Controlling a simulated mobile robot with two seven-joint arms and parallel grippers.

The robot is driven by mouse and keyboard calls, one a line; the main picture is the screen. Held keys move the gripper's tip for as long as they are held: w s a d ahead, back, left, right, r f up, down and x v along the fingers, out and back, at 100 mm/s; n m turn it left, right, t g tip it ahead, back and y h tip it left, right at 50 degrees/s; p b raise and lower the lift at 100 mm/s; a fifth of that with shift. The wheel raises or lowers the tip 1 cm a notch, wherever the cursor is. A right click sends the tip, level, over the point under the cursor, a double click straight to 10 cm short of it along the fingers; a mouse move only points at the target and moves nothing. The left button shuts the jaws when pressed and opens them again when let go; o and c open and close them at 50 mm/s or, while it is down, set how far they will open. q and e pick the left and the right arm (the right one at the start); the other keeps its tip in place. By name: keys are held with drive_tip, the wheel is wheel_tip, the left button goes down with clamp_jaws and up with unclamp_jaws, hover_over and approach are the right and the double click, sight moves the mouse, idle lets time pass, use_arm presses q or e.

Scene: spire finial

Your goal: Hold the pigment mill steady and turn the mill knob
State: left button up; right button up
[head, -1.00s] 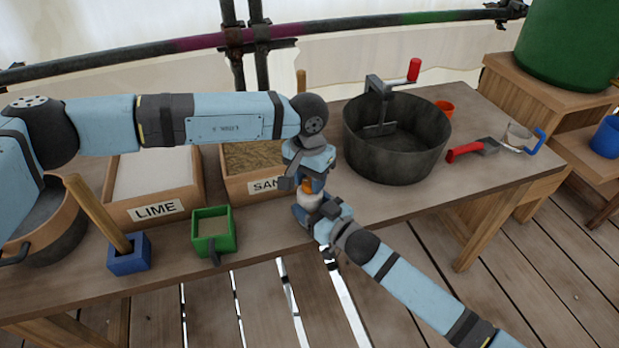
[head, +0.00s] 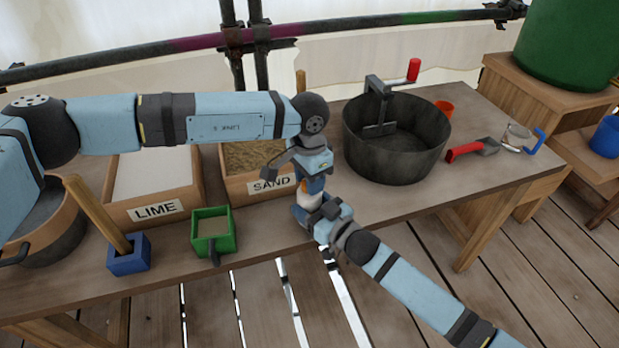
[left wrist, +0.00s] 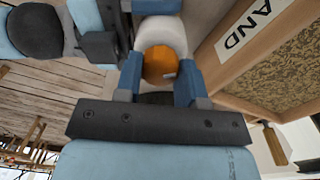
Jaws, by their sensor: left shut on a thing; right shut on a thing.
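The pigment mill (head: 311,200) has a pale body and stands at the front edge of the table, mostly hidden by my grippers. Its orange mill knob (left wrist: 160,63) is on top, and the pale body (left wrist: 165,31) shows around it in the left wrist view. My left gripper (head: 309,184) points down from above and is shut on the knob, one blue finger on each side. My right gripper (head: 312,211) comes from the lower right and is shut on the mill's body below.
The sand box (head: 271,184) is just behind the mill. A green scoop box (head: 213,245) and a blue block with a wooden handle (head: 128,262) stand to the left. A large dark tub (head: 396,165) and a red-handled trowel (head: 465,151) are to the right.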

use_arm(q)
drive_tip(key=o, duration=0.9)
drive_tip(key=shift+o, duration=0.2)
wheel_tip(320, 180, up, 12)
drive_tip(key=shift+w+a, duration=0.15)
